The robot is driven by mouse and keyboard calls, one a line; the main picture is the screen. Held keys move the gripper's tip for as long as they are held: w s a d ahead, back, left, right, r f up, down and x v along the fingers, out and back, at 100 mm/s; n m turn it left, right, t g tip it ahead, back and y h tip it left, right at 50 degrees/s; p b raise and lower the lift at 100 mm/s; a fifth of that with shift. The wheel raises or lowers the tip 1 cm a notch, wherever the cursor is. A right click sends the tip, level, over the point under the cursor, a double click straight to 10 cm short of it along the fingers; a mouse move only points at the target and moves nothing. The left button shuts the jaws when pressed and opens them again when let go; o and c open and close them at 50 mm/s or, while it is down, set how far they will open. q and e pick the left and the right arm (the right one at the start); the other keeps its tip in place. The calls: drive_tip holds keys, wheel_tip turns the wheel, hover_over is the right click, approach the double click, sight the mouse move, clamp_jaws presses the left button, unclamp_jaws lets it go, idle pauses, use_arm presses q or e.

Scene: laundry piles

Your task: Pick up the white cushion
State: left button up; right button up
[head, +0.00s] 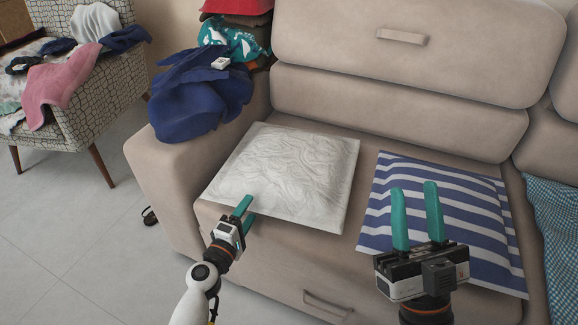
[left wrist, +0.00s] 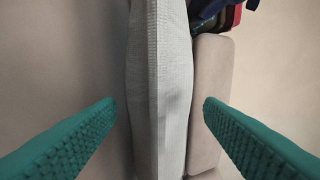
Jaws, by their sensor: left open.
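The white cushion (head: 287,170), with faint wavy lines, lies on the beige sofa seat. My left gripper (head: 248,207) is open at the cushion's front edge, left of its middle. In the left wrist view the edge of the white cushion (left wrist: 172,90) runs upright between the two spread green fingers (left wrist: 160,105), with a gap on each side. My right gripper (head: 415,188) has its two fingers apart and empty. It is in front of or over the striped cushion; its height above it is unclear.
A blue-and-white striped cushion (head: 478,212) lies to the right on the sofa (head: 400,85). Dark blue clothing (head: 195,95) covers the left armrest, beside a stack of clothes (head: 232,40). A patterned chair (head: 95,95) with laundry stands at the left. The floor (head: 70,225) there is mostly clear.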

sight(254, 202)
use_arm(q)
drive_tip(key=x, duration=0.4)
drive_tip(key=shift+d+f, duration=0.1)
drive_tip(key=shift+s, duration=0.1)
clamp_jaws()
idle(0.5)
